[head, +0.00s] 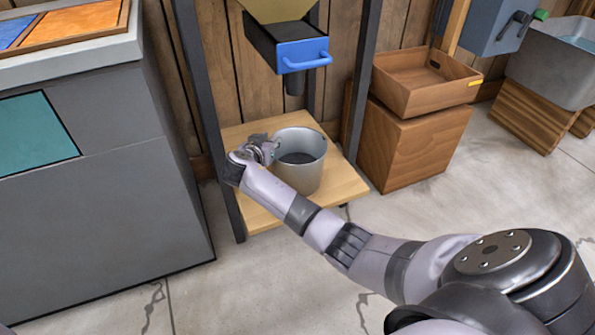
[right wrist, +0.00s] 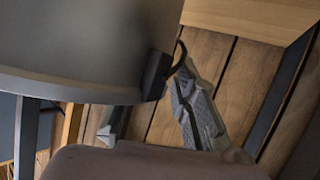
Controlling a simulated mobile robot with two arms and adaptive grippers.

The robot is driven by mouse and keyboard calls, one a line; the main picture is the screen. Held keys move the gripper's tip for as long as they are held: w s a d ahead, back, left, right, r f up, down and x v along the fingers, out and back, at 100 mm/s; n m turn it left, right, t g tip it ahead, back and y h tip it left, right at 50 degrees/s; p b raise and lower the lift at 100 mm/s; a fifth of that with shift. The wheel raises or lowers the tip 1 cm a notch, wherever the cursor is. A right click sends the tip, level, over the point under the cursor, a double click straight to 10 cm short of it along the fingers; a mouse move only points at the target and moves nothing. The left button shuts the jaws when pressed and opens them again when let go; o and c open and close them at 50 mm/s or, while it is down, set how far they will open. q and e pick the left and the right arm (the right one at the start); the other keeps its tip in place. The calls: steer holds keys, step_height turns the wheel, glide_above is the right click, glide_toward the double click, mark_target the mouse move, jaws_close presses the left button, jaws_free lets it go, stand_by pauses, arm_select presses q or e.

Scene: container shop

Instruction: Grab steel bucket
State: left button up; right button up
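The steel bucket (head: 312,174) stands upright on the light wooden shelf of a dark-framed stand in the head view. My right gripper (head: 264,148) is at the bucket's left side, close to its upper rim. In the right wrist view the grey bucket wall (right wrist: 70,45) fills the upper left, with a dark block on its edge. The fingers of my right gripper (right wrist: 155,115) are spread apart there, with wood planks visible between them. One finger is partly hidden behind the bucket. I cannot tell whether a finger touches the bucket. My left gripper is not in view.
A hopper with a blue-handled drawer (head: 300,55) hangs above the bucket. The stand's dark posts (head: 208,110) flank the shelf (head: 263,215). A grey cabinet (head: 100,215) is left; a wooden box (head: 425,80) on a wooden block is right. The floor in front is clear.

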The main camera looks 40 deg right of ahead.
jaws_close()
stand_by(1.0)
steer(key=shift+w+r, duration=0.1)
steer(key=shift+r, duration=0.15)
